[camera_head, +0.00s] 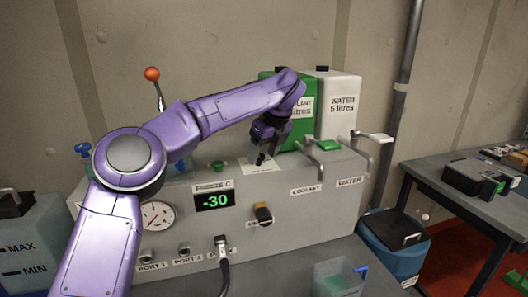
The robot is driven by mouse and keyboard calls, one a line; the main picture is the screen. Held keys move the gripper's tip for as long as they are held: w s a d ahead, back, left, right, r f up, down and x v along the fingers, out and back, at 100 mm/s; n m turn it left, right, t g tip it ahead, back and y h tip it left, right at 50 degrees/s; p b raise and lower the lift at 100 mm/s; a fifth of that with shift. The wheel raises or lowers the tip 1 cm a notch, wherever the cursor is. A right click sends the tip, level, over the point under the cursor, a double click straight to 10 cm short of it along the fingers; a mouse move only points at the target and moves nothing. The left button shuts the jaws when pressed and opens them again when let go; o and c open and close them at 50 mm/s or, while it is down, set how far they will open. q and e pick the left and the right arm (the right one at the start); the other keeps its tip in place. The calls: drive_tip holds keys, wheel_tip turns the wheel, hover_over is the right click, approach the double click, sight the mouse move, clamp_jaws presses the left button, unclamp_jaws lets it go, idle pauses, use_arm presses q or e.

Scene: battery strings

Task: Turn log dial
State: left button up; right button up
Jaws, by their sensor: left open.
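A black and yellow knob (263,213) sits on the front of the grey machine (300,225), right of the display (214,201) reading -30. It is the likeliest dial, but its small label is too small to read. My left arm comes in from the left and arches over the machine. My left gripper (261,159) is open and empty, pointing down above the machine's top near a white card, above and apart from the knob. My right gripper is out of view.
A green container (300,115) and a white water container (340,104) stand behind the machine. Levers (374,138) project at its right. A red-balled lever (152,74) rises behind my arm. A clear tub (336,279) stands in front; a hose (222,260) plugs into a front port.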

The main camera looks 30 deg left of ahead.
use_arm(q)
drive_tip(key=shift+a, duration=0.15)
drive_tip(key=c, duration=0.3)
drive_tip(key=shift+s+a+r, duration=0.15)
drive_tip(key=shift+s+r, duration=0.15)
drive_tip(key=shift+s, duration=0.25)
drive_tip(key=c, duration=0.5)
drive_tip(key=shift+c, duration=1.2)
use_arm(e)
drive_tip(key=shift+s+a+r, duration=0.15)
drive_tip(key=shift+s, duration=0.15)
